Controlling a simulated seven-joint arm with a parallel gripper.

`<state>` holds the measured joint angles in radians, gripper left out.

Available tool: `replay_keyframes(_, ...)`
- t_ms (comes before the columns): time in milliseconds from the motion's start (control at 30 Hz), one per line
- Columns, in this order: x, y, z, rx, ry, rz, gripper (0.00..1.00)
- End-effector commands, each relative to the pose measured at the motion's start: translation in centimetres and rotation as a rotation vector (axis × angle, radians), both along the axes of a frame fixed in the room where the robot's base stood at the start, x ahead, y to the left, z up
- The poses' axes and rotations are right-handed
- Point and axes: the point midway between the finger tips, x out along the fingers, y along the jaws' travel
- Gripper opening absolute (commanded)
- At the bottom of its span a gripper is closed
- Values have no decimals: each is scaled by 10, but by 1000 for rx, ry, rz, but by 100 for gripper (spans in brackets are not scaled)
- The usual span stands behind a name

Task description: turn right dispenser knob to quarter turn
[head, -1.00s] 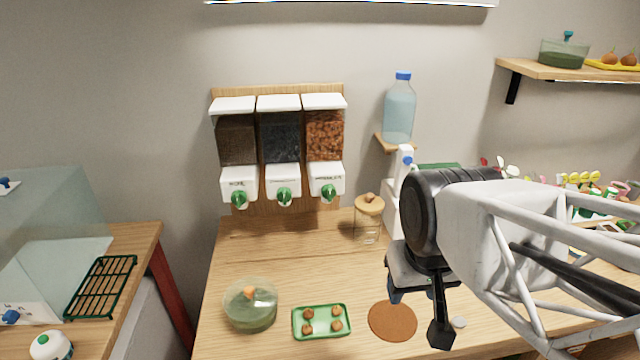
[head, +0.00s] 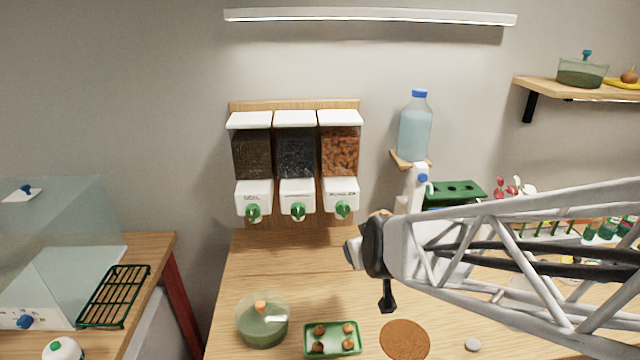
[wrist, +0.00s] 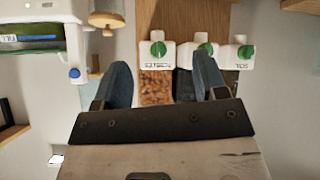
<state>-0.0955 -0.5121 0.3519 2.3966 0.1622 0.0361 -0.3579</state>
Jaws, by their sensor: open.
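The right dispenser (head: 340,150) holds orange-brown pellets and is the rightmost of three on a wooden wall board. Its green knob (head: 343,209) sits on the white front below, at a slight tilt. In the wrist view the dispensers appear upside down, and this knob (wrist: 157,49) shows at the left of the row. My gripper (wrist: 163,80) is open and empty, its two blue-grey fingers apart with the right dispenser's pellets showing between them. It is apart from the knob. In the head view my arm hides the fingertips.
The middle dispenser's knob (head: 298,211) and left dispenser's knob (head: 253,213) are close by. A water bottle (head: 415,130) stands on a small ledge to the right. A glass bowl (head: 262,322), green tray (head: 309,350) and brown disc (head: 405,340) lie on the table below.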

Motion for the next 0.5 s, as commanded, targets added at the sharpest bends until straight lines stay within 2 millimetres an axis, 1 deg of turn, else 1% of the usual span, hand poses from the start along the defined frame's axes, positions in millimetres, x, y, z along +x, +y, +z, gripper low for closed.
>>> replay_keyframes(33,10,4,-4,-11,-37,8,66)
replay_keyframes(200,41,11,-12,-64,-187,25,66)
replay_keyframes(400,70,18,-22,-144,-360,23,66)
replay_keyframes(500,81,22,-26,-192,-443,16,66)
